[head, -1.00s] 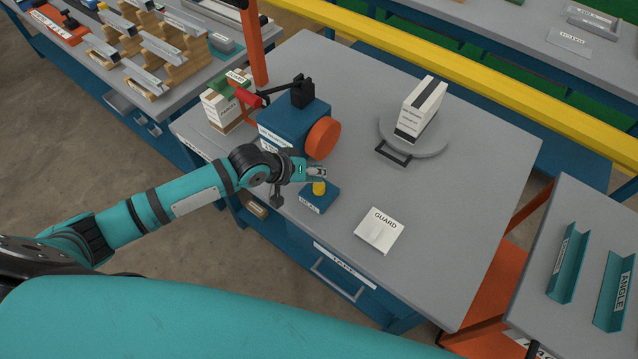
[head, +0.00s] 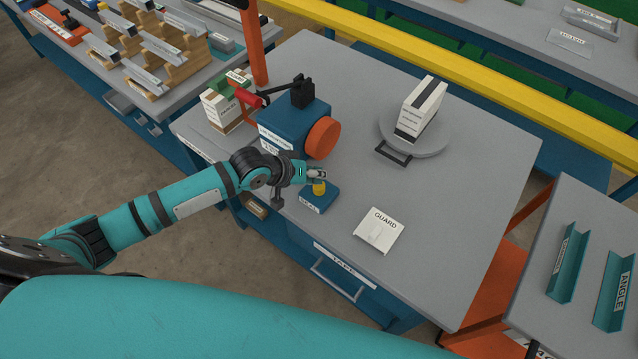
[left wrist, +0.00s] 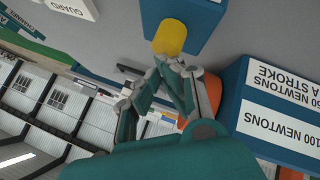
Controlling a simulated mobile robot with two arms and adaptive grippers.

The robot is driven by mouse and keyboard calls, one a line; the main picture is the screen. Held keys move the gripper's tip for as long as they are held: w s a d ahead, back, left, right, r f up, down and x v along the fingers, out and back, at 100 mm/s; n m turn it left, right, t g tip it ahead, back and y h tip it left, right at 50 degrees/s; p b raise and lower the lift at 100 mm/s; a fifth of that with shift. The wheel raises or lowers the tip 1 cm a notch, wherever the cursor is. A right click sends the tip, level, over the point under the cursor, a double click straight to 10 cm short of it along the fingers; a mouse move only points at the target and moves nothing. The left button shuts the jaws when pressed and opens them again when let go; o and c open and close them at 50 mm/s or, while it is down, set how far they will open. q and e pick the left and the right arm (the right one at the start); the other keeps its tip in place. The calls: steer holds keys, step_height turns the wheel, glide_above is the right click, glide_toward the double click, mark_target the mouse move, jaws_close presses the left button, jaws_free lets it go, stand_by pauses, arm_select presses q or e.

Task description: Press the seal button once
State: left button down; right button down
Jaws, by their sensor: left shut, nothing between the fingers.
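The seal button is a yellow cap (head: 319,188) on a blue box (head: 318,200) on the grey table. My left gripper (head: 321,175) is shut and empty, with its fingertips right at the button's top in the head view. In the left wrist view, the shut fingertips (left wrist: 172,64) lie close beside the yellow cap (left wrist: 170,38). I cannot tell whether they touch it. The box's label is partly readable at most. My right gripper is out of view.
A blue press (head: 290,128) with an orange disc and a red-handled lever stands just behind my left gripper. A white guard plate (head: 379,232) lies to the right of the button. A white box (head: 421,110) stands on a round turntable (head: 447,147). The table between them is clear.

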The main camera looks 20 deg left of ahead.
arm_select(q)
steer(key=shift+f+b, duration=0.35)
steer(key=shift+f, duration=0.45)
stand_by(0.5)
steer(key=shift+r, duration=0.15)
steer(key=shift+r+p, duration=1.1)
steer(key=shift+p, duration=0.2)
steer(key=shift+r, duration=0.1)
step_height(320, 180, up, 5)
steer(key=p, duration=0.5)
stand_by(0.3)
